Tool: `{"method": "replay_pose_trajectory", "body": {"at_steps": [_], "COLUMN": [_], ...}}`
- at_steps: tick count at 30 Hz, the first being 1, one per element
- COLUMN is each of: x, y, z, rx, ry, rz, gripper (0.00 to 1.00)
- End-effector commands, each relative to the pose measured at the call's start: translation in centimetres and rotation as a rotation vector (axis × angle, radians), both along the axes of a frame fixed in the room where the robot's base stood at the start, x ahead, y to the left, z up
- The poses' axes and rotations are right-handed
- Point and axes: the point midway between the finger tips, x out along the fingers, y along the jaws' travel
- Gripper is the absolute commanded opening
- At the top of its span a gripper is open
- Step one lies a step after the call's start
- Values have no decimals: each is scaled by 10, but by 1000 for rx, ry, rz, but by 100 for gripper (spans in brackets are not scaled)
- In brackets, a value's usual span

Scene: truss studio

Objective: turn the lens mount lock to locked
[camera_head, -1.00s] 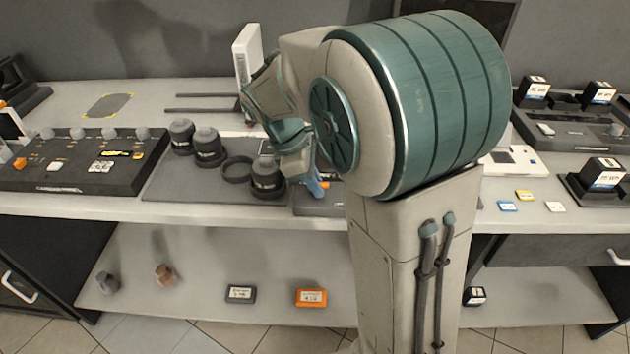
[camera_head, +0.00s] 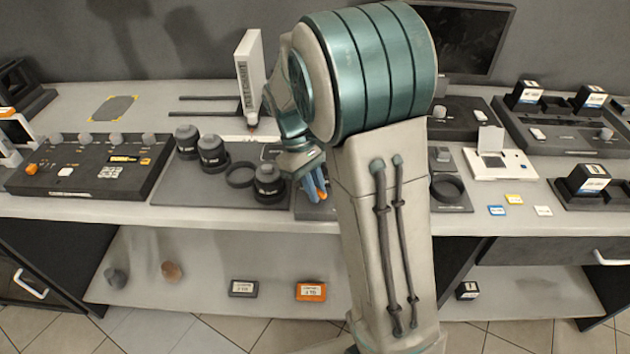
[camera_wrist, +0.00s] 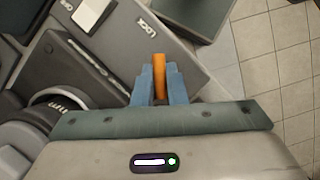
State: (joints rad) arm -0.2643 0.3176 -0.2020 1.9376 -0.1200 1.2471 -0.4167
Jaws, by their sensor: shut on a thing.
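The lens mount lock shows in the wrist view as an orange lever (camera_wrist: 159,76) on a dark grey plate (camera_wrist: 185,62) with lettering that seems to read LOCK. My gripper (camera_wrist: 155,84) has its blue fingers closed on either side of the lever. In the head view my gripper (camera_head: 318,184) is low over the plate (camera_head: 306,208) at the front of the bench, with a bit of orange between the fingers. My arm hides much of the plate there, and the lever's pivot is hidden by the fingers.
A lens (camera_head: 268,184) stands just left of my gripper, beside a dark ring (camera_head: 240,174). More lenses (camera_head: 212,154) stand behind. A control panel (camera_head: 90,165) lies at the left and a white box (camera_head: 250,75) stands upright behind. The bench's front edge is close.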

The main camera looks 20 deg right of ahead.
Motion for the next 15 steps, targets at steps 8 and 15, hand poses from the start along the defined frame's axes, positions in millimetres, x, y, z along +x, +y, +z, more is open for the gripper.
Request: {"method": "replay_pose_trajectory", "body": {"at_steps": [8,15], "x": [1,1], "y": [-2,-3], "z": [3,2], "rx": [1,1], "ry": [-1,-2], "rz": [-265,-488], "gripper": [0,0]}}
